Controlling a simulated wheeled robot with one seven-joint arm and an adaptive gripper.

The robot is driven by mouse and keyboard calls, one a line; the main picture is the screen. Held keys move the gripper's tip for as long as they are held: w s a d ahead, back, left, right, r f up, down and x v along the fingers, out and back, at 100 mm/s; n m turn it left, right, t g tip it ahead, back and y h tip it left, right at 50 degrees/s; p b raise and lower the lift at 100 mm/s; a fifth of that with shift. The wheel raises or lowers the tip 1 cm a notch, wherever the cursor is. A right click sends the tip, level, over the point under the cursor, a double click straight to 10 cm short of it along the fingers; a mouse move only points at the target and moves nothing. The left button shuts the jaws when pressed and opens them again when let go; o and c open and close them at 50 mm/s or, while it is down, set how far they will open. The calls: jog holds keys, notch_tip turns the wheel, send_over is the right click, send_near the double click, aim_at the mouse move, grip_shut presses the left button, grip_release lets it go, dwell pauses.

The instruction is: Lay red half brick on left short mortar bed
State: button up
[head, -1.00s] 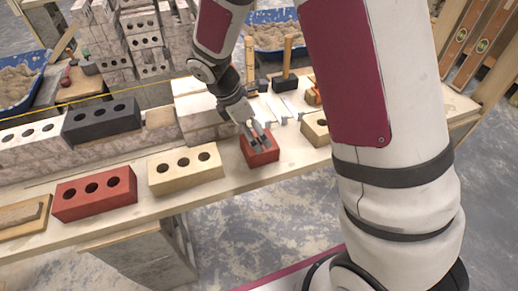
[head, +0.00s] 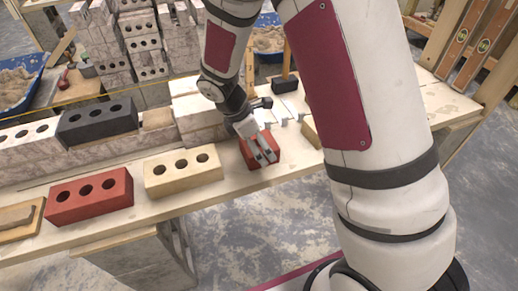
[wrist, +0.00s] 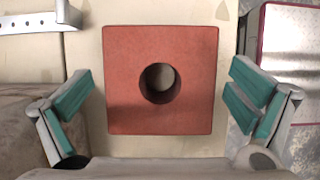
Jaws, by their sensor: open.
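The red half brick (head: 250,160) lies on the wooden bench, partly hidden by my gripper in the head view. In the wrist view the red half brick (wrist: 122,62) shows its top with one round hole. My gripper (head: 267,153) is open and over the brick; the fingers (wrist: 162,104) stand on its left and right sides with gaps. A brownish patch (head: 157,118), perhaps a mortar bed, lies on the low block wall right of the black brick. I cannot tell which spot is the left short bed.
A cream three-hole brick (head: 182,176) and a red three-hole brick (head: 90,207) stand along the bench's front edge. The black brick (head: 97,122) sits on the wall. A taut yellow line (head: 75,100) runs above the wall. A blue tub (head: 22,85) stands behind.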

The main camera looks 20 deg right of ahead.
jog(key=shift+f, duration=0.25)
dwell(0.3)
jog(key=c, duration=1.8)
jog(key=shift+c, duration=1.2)
jog(key=shift+r, duration=0.15)
